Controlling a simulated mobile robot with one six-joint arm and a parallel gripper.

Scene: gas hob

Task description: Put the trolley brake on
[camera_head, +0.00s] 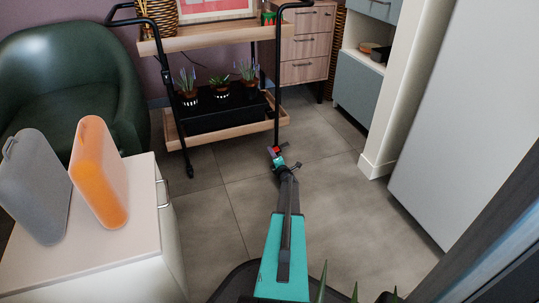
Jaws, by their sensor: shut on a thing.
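The trolley (228,134) has a black tube frame and two wooden shelves, and it stands on the tiled floor at the upper middle. A small red brake lever (276,149) shows at the foot of its front right leg. My gripper (277,155), at the end of my teal and black arm, is at this foot and is shut on the red lever. The gripper covers most of the wheel there, and the lever's exact angle is too small to tell. The front left wheel (189,171) is in plain view.
Potted plants (220,87) stand in a black tray on the lower shelf. A green armchair (60,75) is at the left. A white cabinet (110,245) holds a grey and an orange case (98,170). A white wall edge (375,165) stands right. Floor between is clear.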

